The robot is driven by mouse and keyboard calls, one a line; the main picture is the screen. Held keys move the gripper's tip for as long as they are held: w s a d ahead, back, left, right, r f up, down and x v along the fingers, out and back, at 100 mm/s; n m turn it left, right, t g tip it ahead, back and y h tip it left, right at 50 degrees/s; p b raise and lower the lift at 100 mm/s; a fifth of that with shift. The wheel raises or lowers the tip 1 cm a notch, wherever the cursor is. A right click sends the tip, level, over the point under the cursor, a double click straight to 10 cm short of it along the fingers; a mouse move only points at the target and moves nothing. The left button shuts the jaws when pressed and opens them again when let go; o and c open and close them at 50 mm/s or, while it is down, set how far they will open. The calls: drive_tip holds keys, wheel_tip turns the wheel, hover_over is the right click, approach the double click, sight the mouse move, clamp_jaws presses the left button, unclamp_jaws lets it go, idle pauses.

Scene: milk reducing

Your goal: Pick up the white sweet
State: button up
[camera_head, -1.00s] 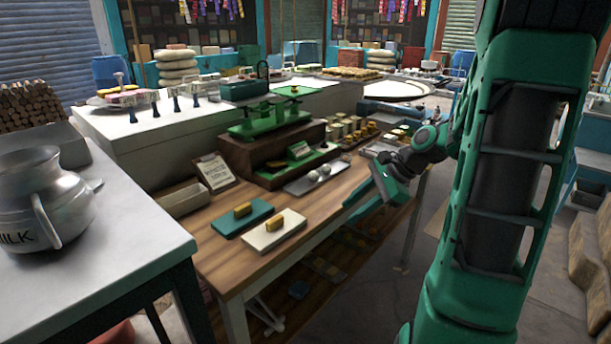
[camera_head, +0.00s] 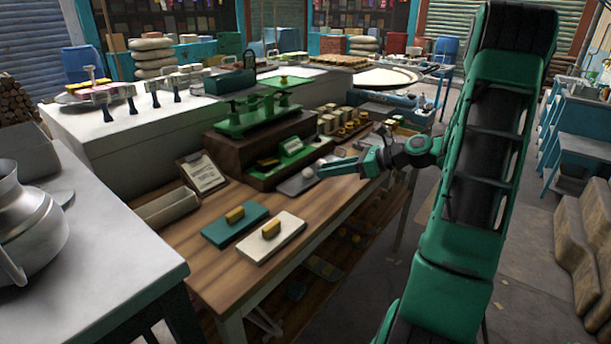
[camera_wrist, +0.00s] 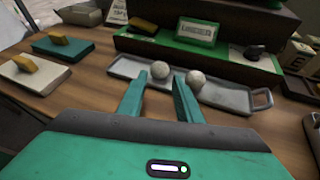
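Two round white sweets lie on a grey metal tray (camera_wrist: 233,99) in the wrist view, a left sweet (camera_wrist: 160,70) and a right sweet (camera_wrist: 195,80). My gripper (camera_wrist: 158,86) is open and empty, with its two green fingers pointing toward the sweets. The left sweet shows in the gap just beyond the fingertips; the right sweet shows just past the right fingertip. In the head view, my gripper (camera_head: 330,168) reaches over the tray (camera_head: 293,186) from the right. One sweet (camera_head: 308,172) shows beside the fingertips and the other is hidden.
A green stepped stand with a sign (camera_wrist: 195,32) rises right behind the tray. A teal board (camera_head: 232,231) and a white board (camera_head: 262,246), each with a yellow-handled piece, lie left on the wooden table (camera_head: 205,283). A green scale (camera_head: 258,115) stands on the stand.

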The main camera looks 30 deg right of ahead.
sight(313, 179)
drive_tip(key=shift+x, duration=2.75)
drive_tip(key=c, duration=0.7)
